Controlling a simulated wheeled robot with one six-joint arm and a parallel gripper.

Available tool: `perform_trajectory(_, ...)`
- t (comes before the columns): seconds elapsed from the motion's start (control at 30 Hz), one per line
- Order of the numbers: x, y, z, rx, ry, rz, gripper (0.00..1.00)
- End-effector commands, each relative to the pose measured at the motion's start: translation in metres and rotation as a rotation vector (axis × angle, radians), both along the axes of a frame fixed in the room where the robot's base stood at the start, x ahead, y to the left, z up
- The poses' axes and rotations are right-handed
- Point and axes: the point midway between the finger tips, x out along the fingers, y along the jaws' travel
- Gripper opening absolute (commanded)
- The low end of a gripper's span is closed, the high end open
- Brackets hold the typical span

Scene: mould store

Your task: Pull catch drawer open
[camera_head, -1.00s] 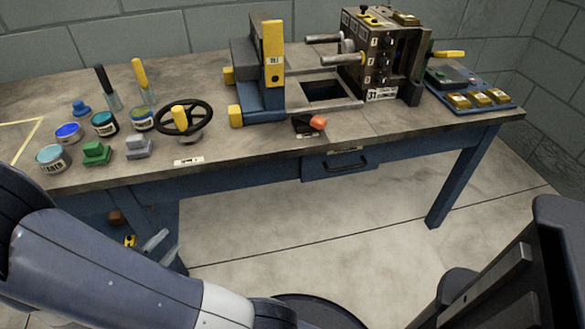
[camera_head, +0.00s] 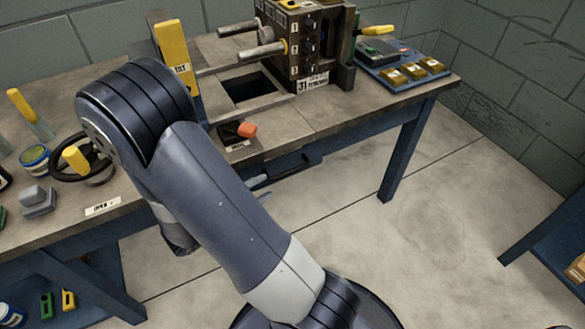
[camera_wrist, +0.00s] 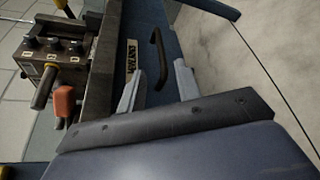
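The catch drawer is a blue front under the bench edge, with a dark bar handle (camera_head: 282,170), partly hidden by my arm in the head view. In the wrist view the drawer front (camera_wrist: 180,48) shows with the dark handle (camera_wrist: 158,58) and a pale label (camera_wrist: 130,62) beside it. The drawer looks shut. My gripper (camera_wrist: 157,82) is open and empty, its two grey fingers spread apart. The handle lies ahead of the gap between the fingertips, and I cannot tell whether they touch it. In the head view my arm hides most of the gripper.
An orange knob (camera_head: 247,130) stands on the bench above the drawer, near a square opening (camera_head: 248,88). A machine block (camera_head: 305,45) with rods is behind it. A black handwheel (camera_head: 85,160) is at left. A bench leg (camera_head: 408,150) stands right; the floor (camera_head: 400,240) there is clear.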

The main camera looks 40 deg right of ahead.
Motion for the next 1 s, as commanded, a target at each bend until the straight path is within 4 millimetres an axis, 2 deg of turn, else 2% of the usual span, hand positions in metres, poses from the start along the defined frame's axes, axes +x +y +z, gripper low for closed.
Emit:
perform_trajectory(0.5, 0.005, -0.074, -0.018, 0.001, 0.001, -0.004, 0.32)
perform_trajectory(0.7, 0.007, -0.089, -0.02, 0.001, 0.001, -0.002, 0.32)
perform_trajectory(1.0, 0.007, -0.092, -0.021, 0.001, 0.001, 0.0, 0.32)
